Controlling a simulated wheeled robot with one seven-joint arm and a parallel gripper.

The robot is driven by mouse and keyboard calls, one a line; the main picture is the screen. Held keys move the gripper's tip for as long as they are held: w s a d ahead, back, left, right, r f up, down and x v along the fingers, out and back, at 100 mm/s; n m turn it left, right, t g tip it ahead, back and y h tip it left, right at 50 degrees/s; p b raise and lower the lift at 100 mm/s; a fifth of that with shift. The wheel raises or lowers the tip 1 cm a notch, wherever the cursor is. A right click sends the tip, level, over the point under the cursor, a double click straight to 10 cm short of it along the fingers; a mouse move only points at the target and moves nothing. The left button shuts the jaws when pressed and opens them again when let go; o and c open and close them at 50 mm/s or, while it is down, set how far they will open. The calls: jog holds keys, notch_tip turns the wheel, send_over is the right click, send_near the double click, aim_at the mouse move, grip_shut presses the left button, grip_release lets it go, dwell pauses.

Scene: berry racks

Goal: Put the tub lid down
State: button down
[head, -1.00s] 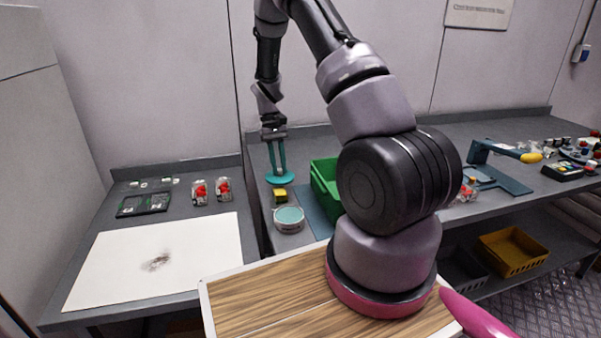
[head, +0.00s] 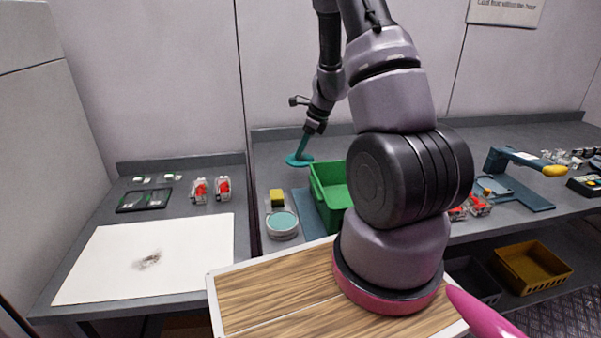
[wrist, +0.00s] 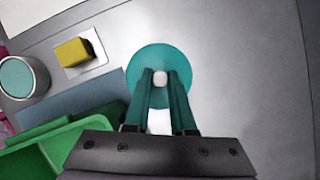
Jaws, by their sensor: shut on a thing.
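The tub lid (head: 298,161) is a flat teal disc with a pale knob, seen from above in the wrist view (wrist: 161,58). My gripper (wrist: 160,78) is shut on the knob, with one teal finger on each side. In the head view my gripper (head: 304,150) is over the back of the grey bench, left of the green crate. I cannot tell whether the lid touches the bench. A round tub (head: 282,226) with a teal top face and pale rim stands nearer the front; it also shows at the left of the wrist view (wrist: 20,78).
A yellow block (wrist: 70,52) sits on a pale pad beside the tub. The green crate (head: 319,186) stands on a blue-grey mat (wrist: 82,102). Bare bench (wrist: 245,70) lies right of the lid in the wrist view. A left bench holds a white sheet (head: 100,260) and two berry packs.

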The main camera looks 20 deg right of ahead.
aim_at(304, 160)
notch_tip(304, 160, down, 7)
jog(key=shift+r, duration=0.15)
dwell(0.4)
jog(key=c, duration=0.8)
grip_release()
jog(key=shift+o, duration=0.2)
